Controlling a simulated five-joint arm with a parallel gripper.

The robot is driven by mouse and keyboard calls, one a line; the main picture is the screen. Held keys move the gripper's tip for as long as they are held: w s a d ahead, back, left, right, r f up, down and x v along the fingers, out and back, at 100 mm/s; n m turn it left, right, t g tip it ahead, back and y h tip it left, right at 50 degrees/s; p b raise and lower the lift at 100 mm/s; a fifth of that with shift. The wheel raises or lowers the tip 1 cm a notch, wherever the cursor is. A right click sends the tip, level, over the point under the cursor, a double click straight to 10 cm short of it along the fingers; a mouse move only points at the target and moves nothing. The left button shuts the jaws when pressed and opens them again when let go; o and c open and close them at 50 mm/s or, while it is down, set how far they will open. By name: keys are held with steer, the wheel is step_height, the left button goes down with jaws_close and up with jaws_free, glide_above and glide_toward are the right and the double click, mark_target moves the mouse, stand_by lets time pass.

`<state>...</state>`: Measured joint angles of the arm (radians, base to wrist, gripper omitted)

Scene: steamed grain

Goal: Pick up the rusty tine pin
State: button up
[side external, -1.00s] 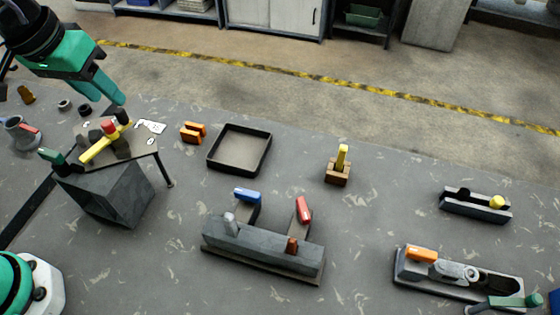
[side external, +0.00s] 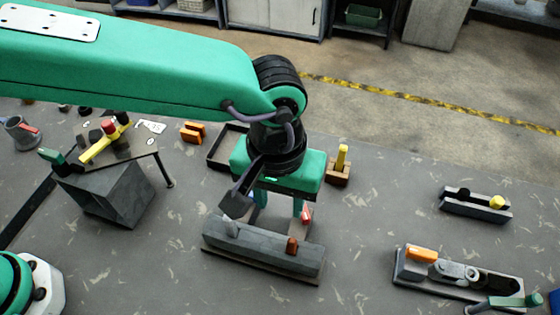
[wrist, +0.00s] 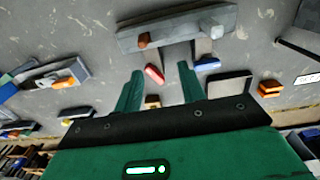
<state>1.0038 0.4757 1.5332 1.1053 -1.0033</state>
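A small rust-brown pin (side external: 291,246) stands at the right end of a long grey block (side external: 252,250). I take it as the rusty tine pin. It also shows in the wrist view (wrist: 143,40). A light grey pin (side external: 233,229) is at the block's left end.
A dark tray (side external: 217,156) is partly hidden behind my gripper. A brown block with a yellow peg (side external: 342,160) stands behind right. A small table (side external: 142,148) with tools is at left. Fixtures (side external: 455,285) with tools stand at right. The floor between is clear.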

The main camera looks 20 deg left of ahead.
mark_target(292, 241)
steer(key=s+d+f, duration=0.2)
steer(key=shift+d, duration=0.4)
steer(key=shift+f, duration=1.25)
steer(key=shift+f, duration=0.1)
steer(key=shift+f, duration=2.55)
jaws_close()
